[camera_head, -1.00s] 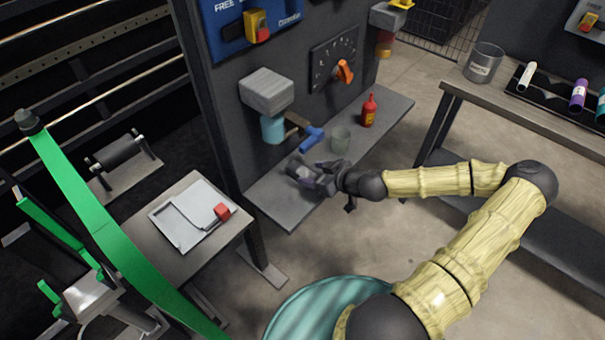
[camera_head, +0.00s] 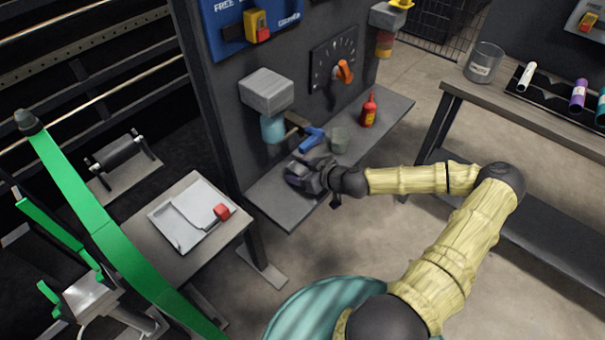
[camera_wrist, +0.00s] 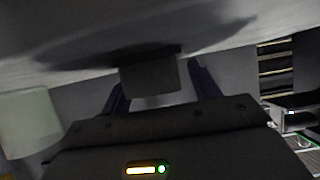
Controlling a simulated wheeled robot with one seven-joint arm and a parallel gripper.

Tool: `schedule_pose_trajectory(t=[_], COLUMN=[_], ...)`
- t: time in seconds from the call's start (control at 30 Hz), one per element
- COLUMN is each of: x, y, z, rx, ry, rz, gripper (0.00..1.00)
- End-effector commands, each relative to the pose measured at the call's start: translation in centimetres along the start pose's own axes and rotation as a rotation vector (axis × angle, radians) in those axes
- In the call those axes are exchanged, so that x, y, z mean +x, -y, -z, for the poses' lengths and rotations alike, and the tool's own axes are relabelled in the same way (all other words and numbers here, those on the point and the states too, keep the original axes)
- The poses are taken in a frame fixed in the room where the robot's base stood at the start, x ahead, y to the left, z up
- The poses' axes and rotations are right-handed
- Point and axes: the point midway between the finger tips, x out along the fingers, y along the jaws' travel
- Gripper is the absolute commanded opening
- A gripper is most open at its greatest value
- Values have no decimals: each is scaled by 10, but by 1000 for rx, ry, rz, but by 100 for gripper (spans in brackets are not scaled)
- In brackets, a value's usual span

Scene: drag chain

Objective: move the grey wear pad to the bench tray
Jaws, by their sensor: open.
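A small dark grey block, apparently the grey wear pad (camera_wrist: 150,77), shows in the wrist view between my two fingers. My gripper (camera_head: 293,176) is open, low over the grey shelf (camera_head: 277,209) under the dark panel. In the head view the pad cannot be made out; my gripper covers that spot.
A grey box (camera_head: 266,91) juts from the panel above. A gap separates the shelf from the small bench.

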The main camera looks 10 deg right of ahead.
Motion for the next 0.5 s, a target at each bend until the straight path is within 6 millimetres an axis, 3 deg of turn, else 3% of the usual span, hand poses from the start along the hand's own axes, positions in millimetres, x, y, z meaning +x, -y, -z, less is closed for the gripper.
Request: schedule_pose_trajectory(t=[0.07,0.3,0.37,0.5], x=[0,0,0,0], y=[0,0,0,0], z=[0,0,0,0], rx=[0,0,0,0], ry=[0,0,0,0], rz=[0,0,0,-1], gripper=[58,12,7,7])
